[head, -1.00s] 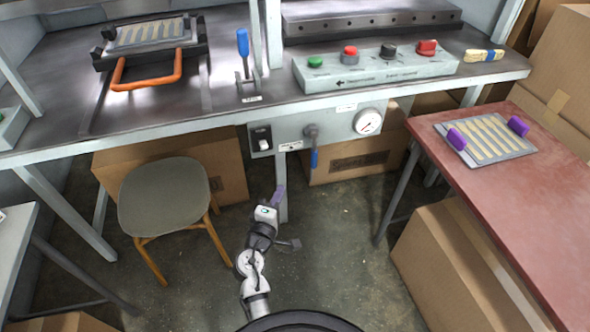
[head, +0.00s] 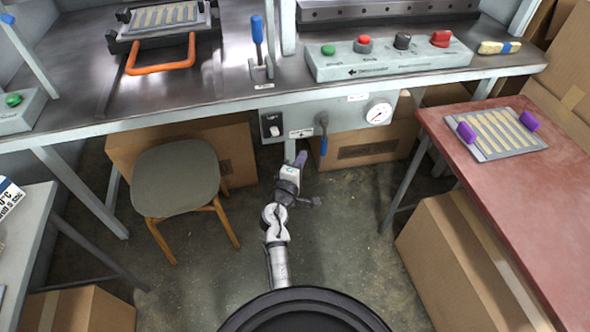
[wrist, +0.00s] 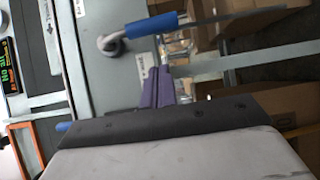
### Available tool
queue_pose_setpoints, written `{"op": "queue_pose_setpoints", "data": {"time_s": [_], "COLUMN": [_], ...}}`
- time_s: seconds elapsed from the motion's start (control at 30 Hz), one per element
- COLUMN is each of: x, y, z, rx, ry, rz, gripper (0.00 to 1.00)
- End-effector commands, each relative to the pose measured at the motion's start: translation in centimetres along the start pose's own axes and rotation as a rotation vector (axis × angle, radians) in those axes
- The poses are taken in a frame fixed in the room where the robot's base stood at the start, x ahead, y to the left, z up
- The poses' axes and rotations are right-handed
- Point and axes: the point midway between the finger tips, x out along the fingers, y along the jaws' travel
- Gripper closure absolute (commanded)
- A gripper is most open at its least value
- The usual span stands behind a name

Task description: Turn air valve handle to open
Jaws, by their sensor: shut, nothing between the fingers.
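The air valve handle (head: 323,140) hangs on the grey panel under the press bench, its blue grip pointing down in the head view. In the wrist view its blue grip (wrist: 152,25) lies sideways near the top, joined to a grey pivot at its left. My gripper (head: 299,157) is just left of and slightly below the handle in the head view. Its purple fingers (wrist: 157,87) are together, with nothing between them. They appear apart from the handle.
A pressure gauge (head: 379,112) is right of the valve, and a black rocker switch (head: 272,124) is left. A stool (head: 176,179) stands left of my arm. A red table (head: 500,190) is at right. Cardboard boxes (head: 372,138) sit under the bench.

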Motion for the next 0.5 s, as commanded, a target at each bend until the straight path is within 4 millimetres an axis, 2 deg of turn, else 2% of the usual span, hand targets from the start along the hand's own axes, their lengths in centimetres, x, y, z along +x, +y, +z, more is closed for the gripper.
{"op": "queue_pose_setpoints", "data": {"time_s": [0.03, 0.2, 0.5], "x": [1.1, 2.7, 3.5], "y": [0.3, 0.2, -0.1], "z": [0.0, 2.0, 2.8], "rx": [0.000, 0.001, 0.000], "ry": [-0.001, -0.001, 0.001], "rz": [0.001, -0.001, -0.001], "gripper": [1.00, 1.00, 1.00]}}
